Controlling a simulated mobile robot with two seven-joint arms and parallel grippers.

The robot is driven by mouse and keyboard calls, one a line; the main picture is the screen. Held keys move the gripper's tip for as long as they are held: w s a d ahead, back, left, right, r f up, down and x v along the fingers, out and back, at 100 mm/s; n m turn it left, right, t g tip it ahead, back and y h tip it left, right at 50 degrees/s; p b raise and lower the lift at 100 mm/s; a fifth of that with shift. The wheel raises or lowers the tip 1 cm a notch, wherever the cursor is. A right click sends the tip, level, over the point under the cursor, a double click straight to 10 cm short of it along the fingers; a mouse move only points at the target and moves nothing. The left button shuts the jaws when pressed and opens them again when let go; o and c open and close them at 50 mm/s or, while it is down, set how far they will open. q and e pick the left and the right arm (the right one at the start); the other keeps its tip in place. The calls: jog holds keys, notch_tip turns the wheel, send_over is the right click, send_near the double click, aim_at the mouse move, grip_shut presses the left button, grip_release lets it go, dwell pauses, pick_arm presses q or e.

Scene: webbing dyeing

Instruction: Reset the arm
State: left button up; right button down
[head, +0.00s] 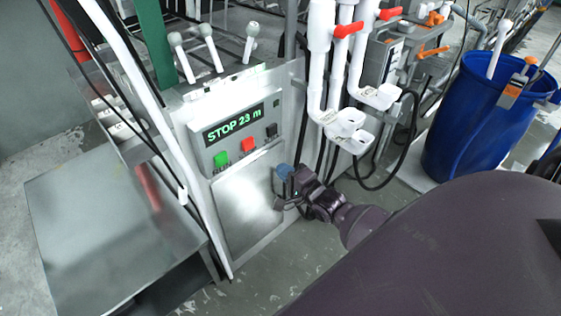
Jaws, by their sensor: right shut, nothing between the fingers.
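My right arm comes in from the lower right, and its large dark purple link covers the lower right of the head view. My right gripper (287,188) is at the end of this arm, low in front of the machine's steel front panel (245,205). It is shut and holds nothing. A blue round part (283,171) shows right by the gripper; I cannot tell whether they touch. My left gripper is not in view.
The control box reads "STOP 23 m" (234,124), with a green button (221,159) and a red button (248,145). White pipes with red valve handles (348,30) stand right of it. A blue barrel (485,115) stands at right. A steel table (105,235) is at left.

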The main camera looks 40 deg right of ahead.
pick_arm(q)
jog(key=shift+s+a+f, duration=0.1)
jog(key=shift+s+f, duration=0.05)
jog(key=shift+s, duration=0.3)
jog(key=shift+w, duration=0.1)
